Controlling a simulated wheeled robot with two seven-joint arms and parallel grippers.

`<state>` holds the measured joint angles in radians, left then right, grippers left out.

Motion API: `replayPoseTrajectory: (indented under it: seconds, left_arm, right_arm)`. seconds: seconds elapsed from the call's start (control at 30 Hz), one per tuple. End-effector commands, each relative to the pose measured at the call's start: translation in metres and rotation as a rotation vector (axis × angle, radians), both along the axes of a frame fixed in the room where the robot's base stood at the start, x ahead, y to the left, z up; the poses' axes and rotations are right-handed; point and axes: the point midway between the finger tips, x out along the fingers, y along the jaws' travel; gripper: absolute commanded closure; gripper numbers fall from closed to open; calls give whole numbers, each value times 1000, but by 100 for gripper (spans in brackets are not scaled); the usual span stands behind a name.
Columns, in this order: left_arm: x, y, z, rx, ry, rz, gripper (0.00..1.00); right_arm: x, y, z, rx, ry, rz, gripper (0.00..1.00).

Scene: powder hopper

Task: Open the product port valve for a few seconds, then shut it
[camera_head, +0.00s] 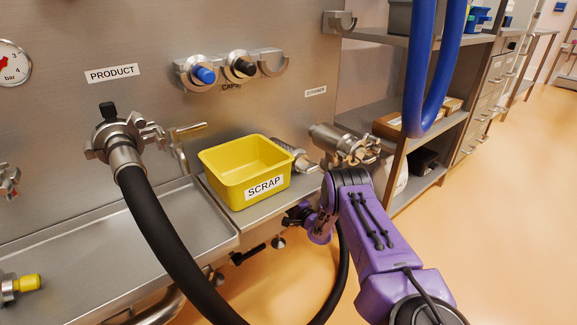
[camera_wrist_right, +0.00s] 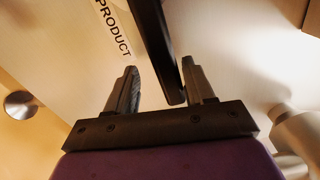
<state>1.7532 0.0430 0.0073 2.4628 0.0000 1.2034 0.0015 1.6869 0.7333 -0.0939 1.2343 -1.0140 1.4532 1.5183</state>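The product port (camera_head: 118,140) is a clamped steel fitting under the PRODUCT label (camera_head: 112,73), with a black knob on top and a thick black hose (camera_head: 160,225) hanging from it. In the right wrist view, a PRODUCT label (camera_wrist_right: 114,27) is on a pale panel. A black bar, seemingly a lever (camera_wrist_right: 160,45), reaches from the top edge to between the fingers of my right gripper (camera_wrist_right: 162,85). The fingers are apart, with a clear gap to the bar on the left. Contact on the right cannot be told. In the head view that gripper is low by the counter edge, its fingers unclear. My left gripper is out of view.
A yellow SCRAP bin (camera_head: 225,180) stands on the counter (camera_head: 110,240), above my right wrist. Caps (camera_head: 203,75) hang on the wall. Shelving (camera_head: 430,145) and a blue hose (camera_head: 415,100) are at right. Open floor lies further right.

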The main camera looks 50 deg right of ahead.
Motion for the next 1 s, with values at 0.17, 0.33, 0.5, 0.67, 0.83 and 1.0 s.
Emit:
replayPoseTrajectory:
  seconds: [0.17,0.33,0.5,0.67,0.83,1.0]
  left_arm:
    - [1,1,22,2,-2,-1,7]
    - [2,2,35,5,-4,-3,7]
    - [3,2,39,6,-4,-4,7]
    - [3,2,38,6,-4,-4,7]
    - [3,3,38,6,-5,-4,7]
    - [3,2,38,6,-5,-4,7]
  right_arm:
    - [-39,6,3,4,13,-3,51]
    - [-77,14,3,3,9,-3,51]
    - [-98,18,1,0,6,-2,51]
    - [-101,18,0,0,4,-2,51]
    - [-101,18,0,0,3,-2,51]
    - [-100,18,0,0,3,-1,51]
